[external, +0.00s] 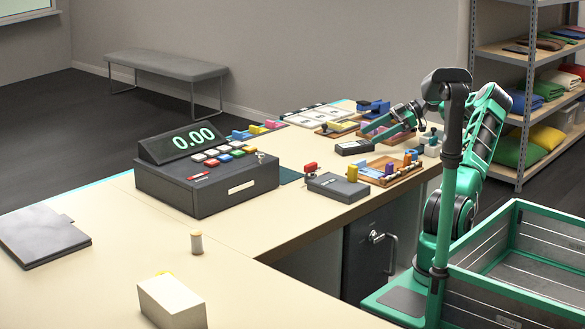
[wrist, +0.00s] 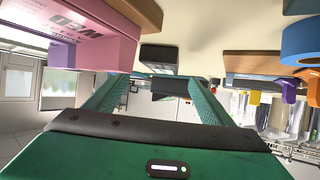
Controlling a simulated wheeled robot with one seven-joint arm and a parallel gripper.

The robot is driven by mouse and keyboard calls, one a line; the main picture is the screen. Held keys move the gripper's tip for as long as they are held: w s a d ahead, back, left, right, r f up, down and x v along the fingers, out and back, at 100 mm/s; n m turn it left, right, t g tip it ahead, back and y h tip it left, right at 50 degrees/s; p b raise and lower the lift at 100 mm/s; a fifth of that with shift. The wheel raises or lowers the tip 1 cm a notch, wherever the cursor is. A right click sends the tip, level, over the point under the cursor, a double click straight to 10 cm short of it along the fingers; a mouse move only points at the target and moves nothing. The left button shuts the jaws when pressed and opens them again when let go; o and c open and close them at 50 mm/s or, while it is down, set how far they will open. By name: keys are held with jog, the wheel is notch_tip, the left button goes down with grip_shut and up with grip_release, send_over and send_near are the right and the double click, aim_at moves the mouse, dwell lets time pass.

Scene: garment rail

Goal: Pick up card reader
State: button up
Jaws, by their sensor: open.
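The card reader seems to be the small black device with a pale screen (external: 354,147) lying flat on the counter, just left of my gripper in the external view. In the wrist view a dark block (wrist: 158,54), likely the same device, is ahead between the fingers and apart from them. My gripper (external: 370,132) is open and empty, low over the counter, with its green fingers spread apart in the wrist view (wrist: 152,88). The wrist picture looks upside down, with the counter along its top.
A wooden tray with coloured pieces (external: 391,169) lies in front of the device. A grey box (external: 338,187) and a red-topped stamp (external: 310,169) sit nearer. A cash register (external: 205,180) stands left. In the wrist view a pink box (wrist: 115,35) is close to the left finger.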

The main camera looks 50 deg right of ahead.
aim_at(356, 144)
jog(key=shift+x, duration=3.2)
jog(key=shift+s+a, duration=0.1)
jog(key=shift+s, duration=0.05)
jog(key=shift+c, duration=0.6)
jog(key=c, duration=1.4)
